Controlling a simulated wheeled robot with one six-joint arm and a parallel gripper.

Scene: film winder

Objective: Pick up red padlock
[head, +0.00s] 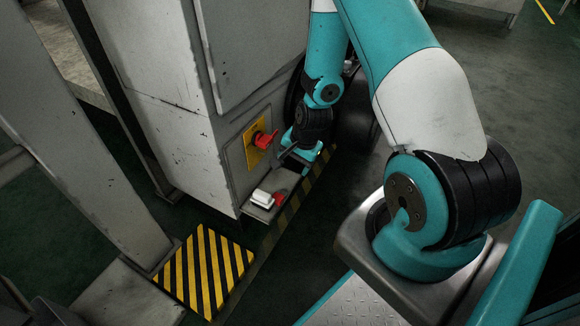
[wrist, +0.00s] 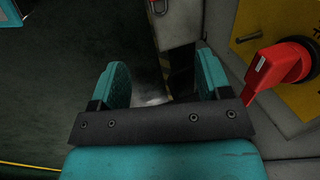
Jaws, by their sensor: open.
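A small red padlock (head: 278,198) sits on a little shelf low on the grey cabinet, beside a white object. In the wrist view the padlock (wrist: 158,7) is at the top edge and partly cut off. My gripper (head: 301,158) is beside the cabinet front, above and to the right of the shelf. In the wrist view my gripper (wrist: 163,78) has its two teal fingers apart with nothing between them. The padlock is beyond the fingertips and clear of them.
A red rotary handle (head: 264,139) on a yellow plate (head: 252,157) sticks out of the cabinet close to my gripper; the handle (wrist: 279,68) is right of the fingers in the wrist view. The white object (head: 262,198) shares the shelf. A striped floor plate (head: 205,270) lies below left.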

